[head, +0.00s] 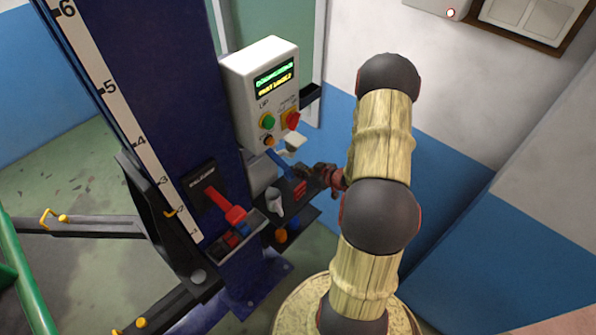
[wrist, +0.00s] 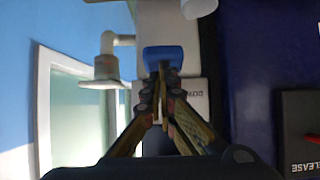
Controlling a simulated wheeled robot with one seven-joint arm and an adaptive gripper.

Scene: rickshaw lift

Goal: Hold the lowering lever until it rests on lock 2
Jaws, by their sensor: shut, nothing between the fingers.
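The lowering lever has a blue grip (head: 278,160) and sits below the control box, with a label plate beside it in the wrist view. My gripper (head: 302,172) is shut and empty, just right of the blue grip. In the wrist view, my closed fingertips (wrist: 162,75) are at the edge of the blue grip (wrist: 163,54) and overlap it; whether they touch is unclear. The control box (head: 262,85) has a lit display (head: 274,77); its small second line seems to end in "LOCK 2". A yellow pointer (head: 170,212) is near mark 2 of the column scale (head: 126,122).
A red-handled lever (head: 226,206) on a black plate, marked RELEASE in the wrist view, is on the blue column (head: 165,85). Small trays with loose items (head: 236,236) jut out below. Yellow-tipped lift arms (head: 90,226) spread left. A wall stands close on the right.

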